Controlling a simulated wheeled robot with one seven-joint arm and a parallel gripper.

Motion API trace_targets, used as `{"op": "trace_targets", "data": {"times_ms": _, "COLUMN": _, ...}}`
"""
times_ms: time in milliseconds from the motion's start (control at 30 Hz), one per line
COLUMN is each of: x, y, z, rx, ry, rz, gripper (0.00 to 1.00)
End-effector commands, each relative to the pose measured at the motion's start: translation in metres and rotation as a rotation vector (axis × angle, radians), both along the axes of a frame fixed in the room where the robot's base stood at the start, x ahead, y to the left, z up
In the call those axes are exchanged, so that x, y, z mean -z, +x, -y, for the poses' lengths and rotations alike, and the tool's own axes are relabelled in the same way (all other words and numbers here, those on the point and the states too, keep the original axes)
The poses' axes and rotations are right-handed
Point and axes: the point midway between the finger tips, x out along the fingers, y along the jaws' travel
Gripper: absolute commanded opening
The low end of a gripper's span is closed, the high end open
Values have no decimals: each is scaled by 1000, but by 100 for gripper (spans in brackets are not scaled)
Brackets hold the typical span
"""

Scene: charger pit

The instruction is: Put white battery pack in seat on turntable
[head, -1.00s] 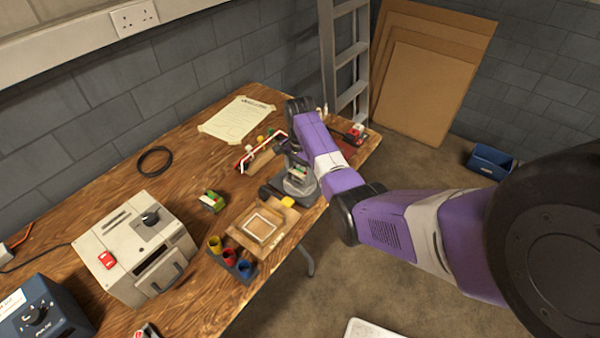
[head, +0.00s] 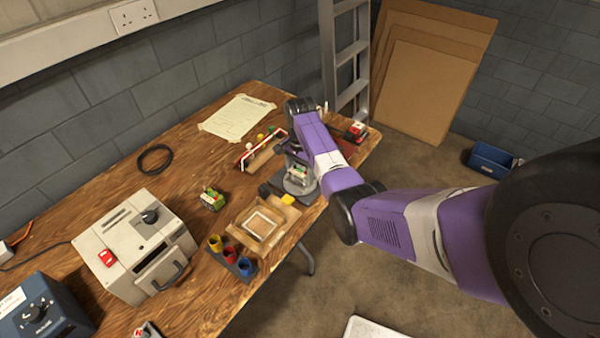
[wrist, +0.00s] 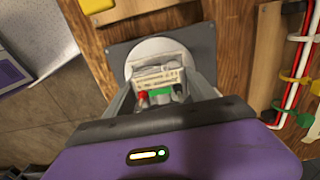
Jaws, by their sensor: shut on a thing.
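The white battery pack (wrist: 158,72) shows in the wrist view between my fingers, with red and black terminals and a green strip at its near side. My gripper (wrist: 161,88) is shut on it, one grey finger on each side. Pack and fingers are over the pale round turntable (wrist: 150,47), which sits on a dark square plate (wrist: 200,40). The seat is hidden under the pack, so I cannot tell whether the pack rests in it. In the head view, my gripper (head: 298,166) is low over the turntable (head: 300,185), partly hidden by my arm.
A wooden tray (head: 243,238) and coloured cups (head: 230,253) stand nearer on the bench. A small green item (head: 212,198) lies left of the tray. A rack with red and white cables (wrist: 302,50) is close beside the turntable. A grey charger box (head: 130,240) stands at left.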

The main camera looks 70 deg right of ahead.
Motion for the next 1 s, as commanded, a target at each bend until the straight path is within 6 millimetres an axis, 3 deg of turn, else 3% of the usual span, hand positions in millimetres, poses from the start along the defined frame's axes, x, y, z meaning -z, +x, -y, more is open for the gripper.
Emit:
{"op": "trace_targets", "data": {"times_ms": 800, "x": 2, "y": 1, "z": 0, "rx": -1, "ry": -1, "rz": 1, "gripper": 1}}
{"op": "trace_targets", "data": {"times_ms": 833, "x": 2, "y": 1, "z": 0, "rx": -1, "ry": -1, "rz": 1, "gripper": 68}}
{"op": "trace_targets", "data": {"times_ms": 933, "x": 3, "y": 1, "z": 0, "rx": -1, "ry": -1, "rz": 1, "gripper": 88}}
{"op": "trace_targets", "data": {"times_ms": 1000, "x": 3, "y": 0, "z": 0, "rx": -1, "ry": -1, "rz": 1, "gripper": 90}}
